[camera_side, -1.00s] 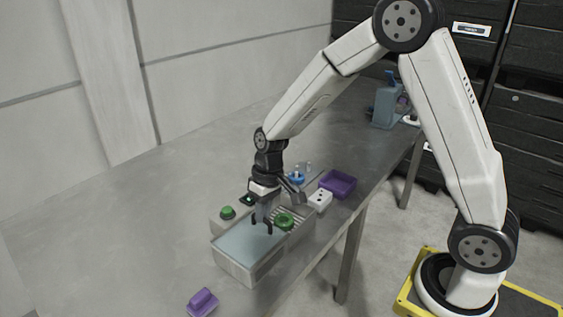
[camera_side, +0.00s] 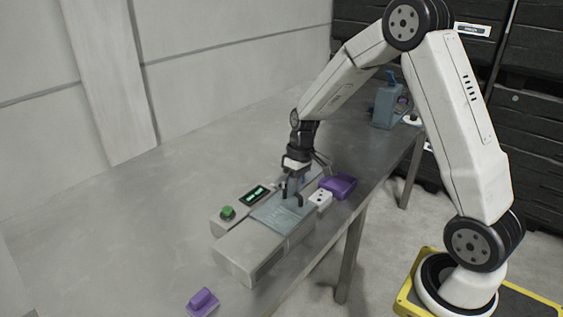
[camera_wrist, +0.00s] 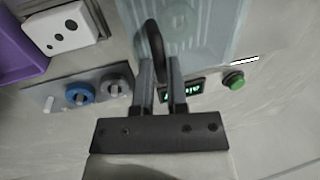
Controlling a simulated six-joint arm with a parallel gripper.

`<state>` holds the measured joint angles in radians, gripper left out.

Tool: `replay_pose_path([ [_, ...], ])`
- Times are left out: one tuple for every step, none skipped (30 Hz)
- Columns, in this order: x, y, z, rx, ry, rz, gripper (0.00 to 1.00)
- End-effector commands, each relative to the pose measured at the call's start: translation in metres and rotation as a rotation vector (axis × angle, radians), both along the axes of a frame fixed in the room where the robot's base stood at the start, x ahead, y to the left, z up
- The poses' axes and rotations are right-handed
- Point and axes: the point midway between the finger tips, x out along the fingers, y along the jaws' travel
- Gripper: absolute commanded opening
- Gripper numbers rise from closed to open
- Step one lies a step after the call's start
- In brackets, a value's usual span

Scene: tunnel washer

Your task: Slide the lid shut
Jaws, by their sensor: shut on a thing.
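The lid (camera_side: 278,219) is a translucent pale blue panel on the long grey washer (camera_side: 240,258). In the side view it lies over the back part of the washer, with the near end's grey top clear of it. My gripper (camera_side: 292,204) is over the lid and shut on a part of it.
A green button (camera_side: 228,212) and a lit display (camera_side: 256,193) sit left of the lid. A white holed block (camera_side: 320,198) and a purple tray (camera_side: 340,186) stand close on the right. A purple piece (camera_side: 202,302) lies in front. The table's left is clear.

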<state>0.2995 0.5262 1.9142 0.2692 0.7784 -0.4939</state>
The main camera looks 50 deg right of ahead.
Motion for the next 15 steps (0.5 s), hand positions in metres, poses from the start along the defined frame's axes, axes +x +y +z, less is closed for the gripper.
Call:
replay_pose_path([
  [0.0011, -0.0050, 0.0006, -0.002, -0.005, -0.003, 0.00],
  [0.0009, -0.0066, 0.0006, -0.002, -0.005, -0.002, 0.00],
  [0.0008, -0.0079, 0.0006, -0.002, -0.005, -0.001, 0.00],
  [0.0008, -0.0085, 0.0007, -0.002, -0.005, -0.001, 0.00],
  [0.0007, -0.0088, 0.0006, -0.003, -0.005, 0.000, 0.00],
  [0.0007, -0.0090, 0.0007, -0.003, -0.005, 0.000, 0.00],
  [0.0007, -0.0092, 0.0007, -0.004, -0.005, 0.000, 0.00],
  [0.0007, -0.0094, 0.0007, -0.004, -0.005, 0.000, 0.00],
  [0.0007, -0.0097, 0.0007, -0.005, -0.005, 0.000, 0.00],
  [0.0006, -0.0099, 0.0007, -0.005, -0.005, 0.000, 0.00],
  [0.0005, -0.0101, 0.0007, -0.006, -0.005, -0.001, 0.00],
  [0.0006, -0.0104, 0.0007, -0.006, -0.006, -0.001, 0.23],
  [0.0005, -0.0106, 0.0007, -0.006, -0.006, -0.001, 0.33],
  [0.0005, -0.0105, 0.0007, -0.006, -0.006, -0.001, 0.42],
  [0.0005, -0.0101, 0.0007, -0.006, -0.006, -0.001, 0.53],
])
